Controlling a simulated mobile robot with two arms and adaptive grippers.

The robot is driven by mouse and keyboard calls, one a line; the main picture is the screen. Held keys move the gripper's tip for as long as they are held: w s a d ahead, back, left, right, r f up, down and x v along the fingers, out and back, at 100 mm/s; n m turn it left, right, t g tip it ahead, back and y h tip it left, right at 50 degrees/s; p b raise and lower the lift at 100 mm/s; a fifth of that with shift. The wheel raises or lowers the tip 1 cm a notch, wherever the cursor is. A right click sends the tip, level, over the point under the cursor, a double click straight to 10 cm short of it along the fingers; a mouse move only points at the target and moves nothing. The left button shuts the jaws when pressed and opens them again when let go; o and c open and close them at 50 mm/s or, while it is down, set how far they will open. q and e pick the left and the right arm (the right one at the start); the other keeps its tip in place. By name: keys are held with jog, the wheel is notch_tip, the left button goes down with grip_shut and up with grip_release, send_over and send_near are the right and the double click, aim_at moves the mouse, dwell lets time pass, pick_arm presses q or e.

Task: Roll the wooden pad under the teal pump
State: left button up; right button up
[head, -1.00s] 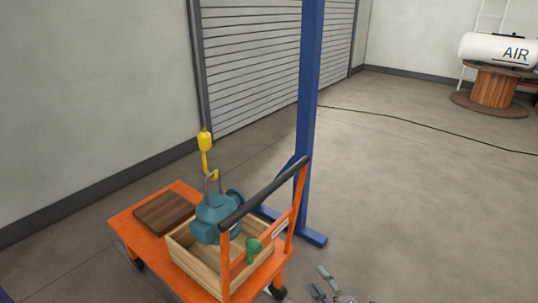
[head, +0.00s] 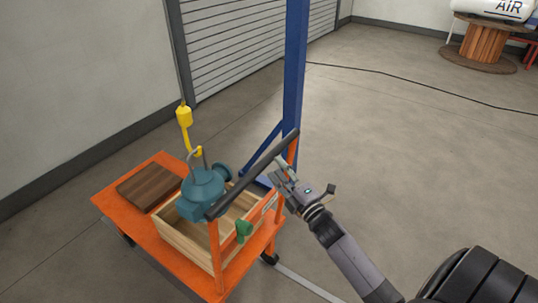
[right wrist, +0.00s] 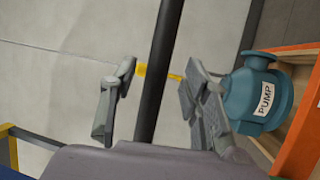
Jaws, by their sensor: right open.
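The teal pump (head: 203,190) hangs from a yellow hook (head: 197,152) over a wooden crate (head: 185,243) on the orange cart (head: 128,212). The dark brown wooden pad (head: 149,187) lies flat on the cart deck, left of the crate. My right gripper (head: 282,180) is open at the cart's black handle bar (head: 240,187). In the right wrist view the bar (right wrist: 160,70) runs between the open fingers (right wrist: 155,95), and the pump (right wrist: 255,95) with its PUMP label is to the right. My left gripper is out of view.
A blue hoist post (head: 295,80) stands behind the cart, with a foot near the handle. A green knob (head: 243,230) is on the cart's handle side. A cable (head: 420,90) crosses the floor. Open floor lies to the right; a wall and shutter (head: 240,40) are behind.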

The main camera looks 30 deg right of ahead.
aim_at(269, 158)
jog(key=w, duration=0.3)
jog(key=w+r, duration=0.1)
jog(key=w, duration=0.1)
jog(key=shift+w+p, duration=0.3)
jog(key=shift+w, duration=0.05)
grip_shut()
dwell(0.6)
